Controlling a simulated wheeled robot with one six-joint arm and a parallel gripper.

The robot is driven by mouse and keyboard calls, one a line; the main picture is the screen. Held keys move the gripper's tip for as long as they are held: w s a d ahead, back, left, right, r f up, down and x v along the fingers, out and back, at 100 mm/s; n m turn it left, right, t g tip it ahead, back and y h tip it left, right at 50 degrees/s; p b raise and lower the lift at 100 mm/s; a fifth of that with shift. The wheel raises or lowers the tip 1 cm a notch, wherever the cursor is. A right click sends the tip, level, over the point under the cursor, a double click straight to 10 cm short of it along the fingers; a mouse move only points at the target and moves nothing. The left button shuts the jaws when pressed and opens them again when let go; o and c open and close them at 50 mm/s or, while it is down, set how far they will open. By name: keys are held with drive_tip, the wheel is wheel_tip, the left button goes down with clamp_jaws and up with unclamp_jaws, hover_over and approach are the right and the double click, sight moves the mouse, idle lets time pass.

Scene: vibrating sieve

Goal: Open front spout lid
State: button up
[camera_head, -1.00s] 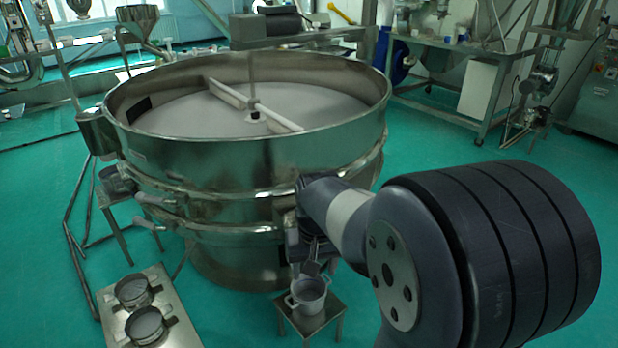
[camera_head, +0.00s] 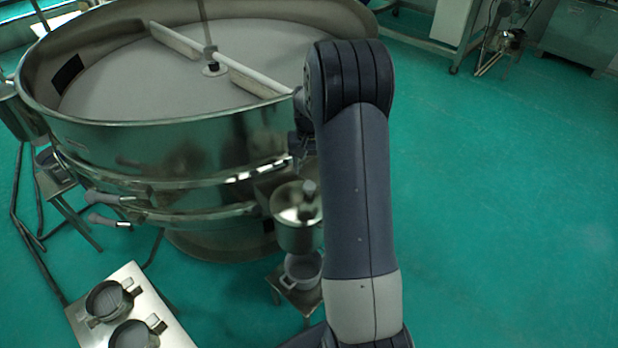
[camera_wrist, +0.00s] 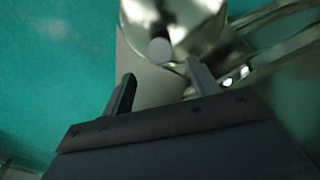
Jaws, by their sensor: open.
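The front spout lid (camera_head: 298,203) is a shiny round metal cover with a grey knob (camera_head: 308,190), at the front of the sieve just left of my arm. In the wrist view the lid (camera_wrist: 188,16) fills the top middle, with its knob (camera_wrist: 160,49) just beyond and between my two fingers. My gripper (camera_wrist: 161,80) is open, and its fingers appear apart from the knob. In the head view the gripper is mostly hidden by my arm. I cannot tell whether the lid is fully seated on the spout.
The large steel vibrating sieve (camera_head: 200,140) fills the left. A pot (camera_head: 303,268) stands on a small stool under the spout. A metal plate (camera_head: 165,325) with two sieve cups lies at lower left. Green floor on the right is free.

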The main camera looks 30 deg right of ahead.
sight(310, 184)
wheel_tip(310, 184, down, 7)
drive_tip(key=shift+r+p, duration=0.1)
drive_tip(key=shift+p, duration=0.25)
clamp_jaws()
idle(0.5)
